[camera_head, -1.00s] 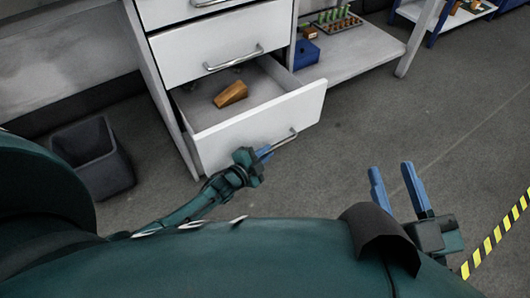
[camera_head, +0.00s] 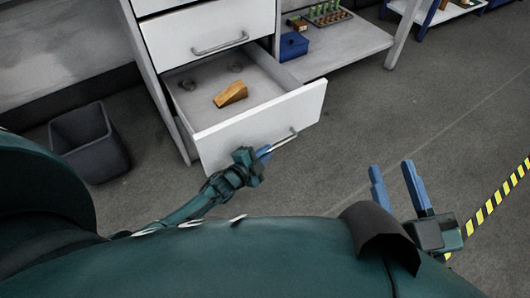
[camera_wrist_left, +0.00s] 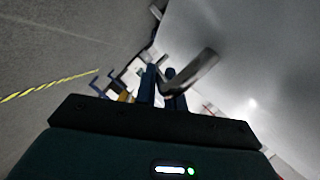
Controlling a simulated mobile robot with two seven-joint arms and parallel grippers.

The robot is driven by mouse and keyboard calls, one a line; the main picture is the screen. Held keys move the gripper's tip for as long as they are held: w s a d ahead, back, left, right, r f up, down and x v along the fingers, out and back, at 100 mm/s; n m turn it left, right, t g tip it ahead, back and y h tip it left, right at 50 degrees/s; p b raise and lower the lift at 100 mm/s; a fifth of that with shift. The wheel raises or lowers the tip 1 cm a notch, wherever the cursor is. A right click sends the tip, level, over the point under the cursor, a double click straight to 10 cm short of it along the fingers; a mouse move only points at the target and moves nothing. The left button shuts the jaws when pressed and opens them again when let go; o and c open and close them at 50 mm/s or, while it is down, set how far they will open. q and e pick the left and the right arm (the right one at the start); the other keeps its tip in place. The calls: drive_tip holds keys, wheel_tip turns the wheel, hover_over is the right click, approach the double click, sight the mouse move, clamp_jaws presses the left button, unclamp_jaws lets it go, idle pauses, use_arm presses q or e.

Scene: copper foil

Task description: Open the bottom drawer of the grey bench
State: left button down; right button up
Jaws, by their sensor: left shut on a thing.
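The bottom drawer (camera_head: 268,128) of the grey bench is pulled out, with its inside showing from above. A wooden wedge-shaped block (camera_head: 231,94) and two small round grey things lie in it. My left gripper (camera_head: 264,152) is at the drawer's front and shut on its bar handle (camera_head: 284,142). In the left wrist view, the fingers (camera_wrist_left: 162,88) are at the handle (camera_wrist_left: 196,72), with the pale drawer front beside them. My right gripper (camera_head: 396,188) is at the lower right, with its two blue fingers apart and nothing between them.
A closed drawer (camera_head: 205,32) with a bar handle sits above. A dark bin (camera_head: 90,145) stands on the floor at left. A blue box (camera_head: 293,46) and a tray of small parts (camera_head: 327,14) are on the low shelf. Floor right of the drawer is clear.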

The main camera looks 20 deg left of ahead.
use_arm(q)
drive_tip(key=shift+a+f, duration=0.1)
drive_tip(key=c, duration=1.5)
unclamp_jaws()
drive_tip(key=p+v, duration=0.5)
drive_tip(key=v, duration=0.8)
use_arm(e)
drive_tip(key=shift+s+d+f+n+g+h, duration=0.2)
drive_tip(key=shift+s+d+n+g+h, duration=0.1)
drive_tip(key=shift+d+n+h, duration=0.25)
drive_tip(key=shift+w+a, duration=0.1)
